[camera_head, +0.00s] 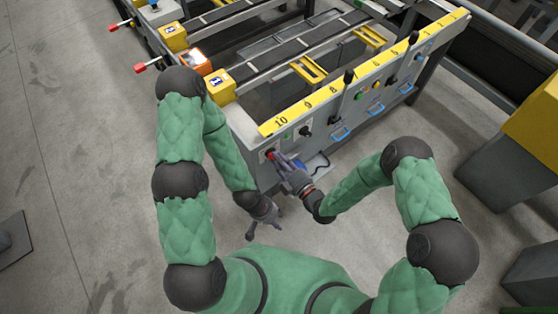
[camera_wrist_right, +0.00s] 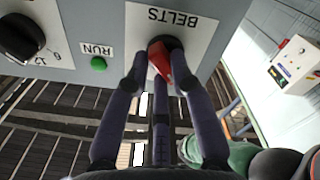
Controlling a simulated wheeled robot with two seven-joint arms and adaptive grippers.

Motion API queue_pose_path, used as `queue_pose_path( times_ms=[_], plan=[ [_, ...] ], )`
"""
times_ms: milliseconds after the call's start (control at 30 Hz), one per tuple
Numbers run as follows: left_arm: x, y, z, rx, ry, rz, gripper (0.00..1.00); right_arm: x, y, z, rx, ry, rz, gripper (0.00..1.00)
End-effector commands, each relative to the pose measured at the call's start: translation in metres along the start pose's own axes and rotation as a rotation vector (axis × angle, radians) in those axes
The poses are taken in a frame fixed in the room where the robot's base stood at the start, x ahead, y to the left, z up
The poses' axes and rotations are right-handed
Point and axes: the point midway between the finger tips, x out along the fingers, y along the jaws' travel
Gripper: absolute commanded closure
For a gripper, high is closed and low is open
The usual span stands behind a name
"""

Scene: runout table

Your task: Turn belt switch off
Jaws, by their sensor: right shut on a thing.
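The red belt switch (camera_head: 270,154) is on the front panel of the machine, near its left end. In the right wrist view the red knob (camera_wrist_right: 160,58) sits on a white plate lettered BELTS, seen upside down, and its handle lies slightly aslant. My right gripper (camera_head: 281,163) is at the panel, with its fingers (camera_wrist_right: 160,82) closed around the knob. The fingertips hide part of the knob's sides. My left gripper (camera_head: 266,229) hangs lower, below the panel and apart from the switch, with its fingers spread and empty.
A green RUN button (camera_wrist_right: 98,64) and a black numbered dial (camera_wrist_right: 22,38) sit beside the switch. A yellow numbered rail (camera_head: 340,84) runs along the panel top. Blue handles (camera_head: 341,133) stick out farther right. Clear floor (camera_head: 90,190) lies at left.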

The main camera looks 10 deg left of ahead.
Motion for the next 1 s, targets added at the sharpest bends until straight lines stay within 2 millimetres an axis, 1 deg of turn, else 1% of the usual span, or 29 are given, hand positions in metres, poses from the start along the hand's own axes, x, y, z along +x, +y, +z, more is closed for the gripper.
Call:
queue_pose_path(
  times_ms=[200, 600, 633, 700, 1000],
  plan=[
    [0.0028, -0.001, -0.0001, 0.0, 0.0, 0.0, 0.6, -0.0002, -0.0007, -0.0002, -0.047, 0.0, -0.002, 1.0],
    [0.0028, -0.001, -0.0002, 0.0, 0.0, 0.0, 0.6, -0.0003, -0.0007, -0.0004, -0.054, -0.001, -0.002, 1.0],
    [0.0028, -0.001, -0.0002, 0.0, 0.0, 0.0, 0.6, -0.0003, -0.0007, -0.0004, -0.054, -0.001, -0.002, 0.71],
    [0.0028, -0.001, -0.0001, 0.0, 0.0, 0.0, 0.6, -0.0003, -0.0007, -0.0004, -0.053, -0.001, -0.002, 0.52],
    [0.0028, -0.001, -0.0002, 0.0, 0.0, 0.0, 0.6, -0.0003, -0.0003, -0.0003, -0.053, -0.001, -0.001, 0.52]
  ],
)
